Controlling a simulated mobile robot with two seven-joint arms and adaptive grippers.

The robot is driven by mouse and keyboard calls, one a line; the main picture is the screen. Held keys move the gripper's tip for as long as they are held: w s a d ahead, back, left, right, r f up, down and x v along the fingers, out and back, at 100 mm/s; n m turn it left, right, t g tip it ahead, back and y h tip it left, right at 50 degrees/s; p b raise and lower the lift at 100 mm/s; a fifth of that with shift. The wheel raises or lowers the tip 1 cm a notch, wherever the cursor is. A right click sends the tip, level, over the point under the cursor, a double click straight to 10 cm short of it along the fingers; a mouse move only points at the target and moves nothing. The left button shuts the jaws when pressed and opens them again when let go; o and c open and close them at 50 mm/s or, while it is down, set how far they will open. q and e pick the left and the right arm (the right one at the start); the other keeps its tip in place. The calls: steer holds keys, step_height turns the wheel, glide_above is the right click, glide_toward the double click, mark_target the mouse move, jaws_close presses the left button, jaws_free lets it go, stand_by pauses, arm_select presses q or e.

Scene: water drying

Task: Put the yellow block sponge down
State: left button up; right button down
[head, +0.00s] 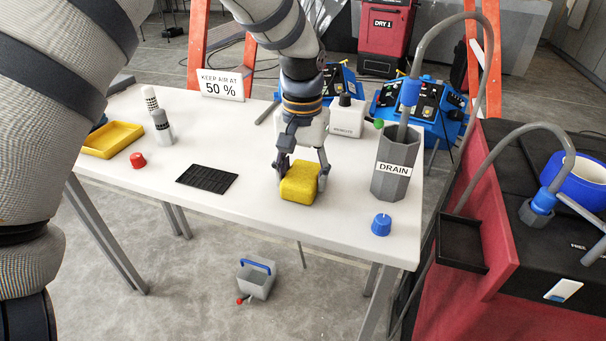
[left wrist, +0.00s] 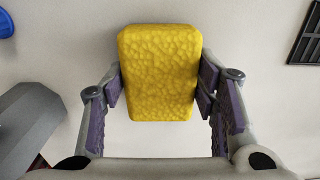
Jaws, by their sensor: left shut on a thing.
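The yellow block sponge (head: 299,186) is at the white table's surface (head: 235,212), in the front middle part. I cannot tell whether its underside touches the table or is slightly above it. My left gripper (head: 302,168) points down from above and is shut on the sponge, with one finger on each side. In the left wrist view the sponge (left wrist: 158,75) sits upright between the two fingers of my left gripper (left wrist: 160,88). My right gripper is not in view.
A grey DRAIN container (head: 393,185) and a blue knob-like cap (head: 381,225) stand right of the sponge. A black grid mat (head: 207,179) lies to its left, with a red cap (head: 138,160) and yellow tray (head: 112,139) farther left. A white box (head: 347,118) stands behind.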

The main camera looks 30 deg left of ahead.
mark_target(303, 173)
arm_select(q)
steer(key=shift+s+r, duration=0.2)
steer(key=shift+c, duration=0.2)
steer(key=shift+w+f, duration=0.1)
steer(key=shift+w, duration=0.15)
steer(key=o, duration=0.7)
steer(key=shift+w+f, duration=0.15)
steer(key=shift+w, duration=0.05)
steer(key=o, duration=0.4)
steer(key=shift+s, duration=0.15)
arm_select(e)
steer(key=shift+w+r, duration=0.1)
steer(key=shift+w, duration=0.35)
arm_select(q)
step_height(303, 173, up, 12)
steer(key=shift+r, duration=0.25)
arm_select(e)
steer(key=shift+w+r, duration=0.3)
arm_select(q)
steer(key=shift+f+p, duration=0.1)
steer(key=shift+p, duration=0.2)
